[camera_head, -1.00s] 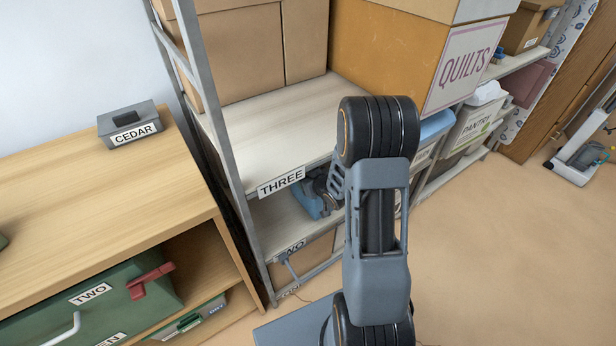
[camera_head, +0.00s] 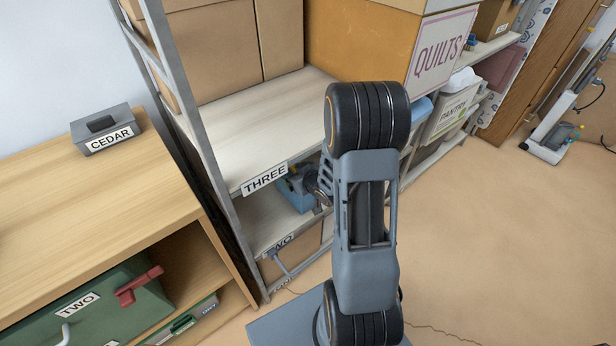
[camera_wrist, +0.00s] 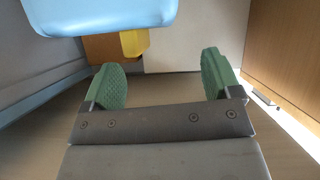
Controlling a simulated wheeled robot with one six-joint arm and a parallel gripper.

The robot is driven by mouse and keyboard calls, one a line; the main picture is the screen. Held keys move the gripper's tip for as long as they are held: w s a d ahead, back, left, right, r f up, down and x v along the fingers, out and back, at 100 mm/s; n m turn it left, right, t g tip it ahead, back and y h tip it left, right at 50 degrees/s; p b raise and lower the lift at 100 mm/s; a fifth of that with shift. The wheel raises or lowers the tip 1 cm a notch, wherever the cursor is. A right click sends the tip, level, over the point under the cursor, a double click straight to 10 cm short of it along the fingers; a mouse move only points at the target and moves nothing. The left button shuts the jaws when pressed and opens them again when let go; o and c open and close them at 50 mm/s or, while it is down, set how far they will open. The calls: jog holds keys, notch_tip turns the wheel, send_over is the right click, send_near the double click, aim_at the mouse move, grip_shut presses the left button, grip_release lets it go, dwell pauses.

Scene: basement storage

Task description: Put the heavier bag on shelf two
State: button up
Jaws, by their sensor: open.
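In the head view a shelf rack has a board labelled THREE (camera_head: 265,180). A lower board carries a partly hidden label (camera_head: 280,246) that I cannot read fully. A blue object (camera_head: 297,192) sits on that lower board, partly behind my arm; I cannot tell whether it is a bag. My gripper (camera_wrist: 162,78) is open and empty in the wrist view, its two green pads apart. A light blue thing (camera_wrist: 100,14) hangs at the top of that view, beyond the pads and not touching them. No thing is clearly recognisable as a bag.
A wooden bench (camera_head: 120,200) with a CEDAR box (camera_head: 107,130) stands at left, a green case (camera_head: 110,305) labelled TWO inside it. A QUILTS box (camera_head: 443,45) and a PANTRY bin (camera_head: 450,115) are on the racks.

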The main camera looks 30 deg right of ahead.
jog(key=a+p+v, duration=0.1)
jog(key=p+v, duration=0.4)
jog(key=v, duration=0.2)
jog(key=shift+w+d+r+p, duration=0.2)
jog(key=shift+d+r+p, duration=0.15)
jog(key=shift+d, duration=0.15)
jog(key=p, duration=0.3)
jog(key=s+p, duration=0.1)
jog(key=p, duration=0.2)
jog(key=shift+s+d+r, duration=0.1)
jog(key=shift+s+r, duration=0.05)
jog(key=shift+s, duration=0.1)
jog(key=shift+s, duration=0.15)
